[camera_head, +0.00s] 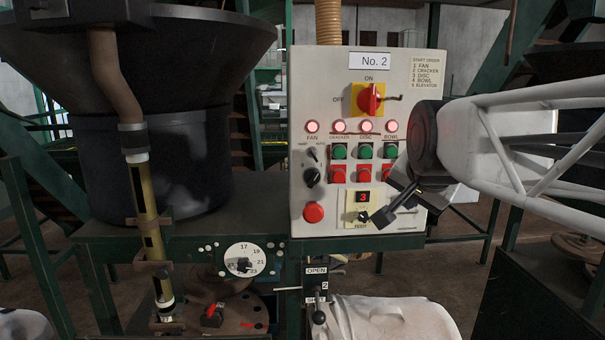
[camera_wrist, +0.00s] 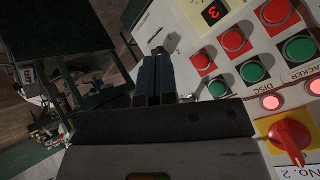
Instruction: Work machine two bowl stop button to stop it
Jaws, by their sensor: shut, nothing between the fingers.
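The grey control panel (camera_head: 435,95) is marked No. 2. Its bowl stop button (camera_head: 388,173) is red, under the green bowl button (camera_head: 390,150) in the column labelled BOWL, partly covered by my gripper. In the wrist view the bowl stop button (camera_wrist: 201,61) is the red one nearest my fingers, with the green bowl button (camera_wrist: 218,88) beside it. The bowl lamp (camera_head: 391,126) glows red. My gripper (camera_head: 378,218) is shut and empty, its fingertips at the panel's lower right. In the wrist view its fingertips (camera_wrist: 158,52) sit left of the bowl stop button, apart from it.
Red disc (camera_head: 364,173) and cracker (camera_head: 338,174) buttons lie left of it. A red-yellow switch (camera_head: 369,99) is above; a feed display (camera_head: 362,197) and large red button (camera_head: 313,212) are below. A black hopper (camera_head: 150,110) stands left, a white bag (camera_head: 395,320) below.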

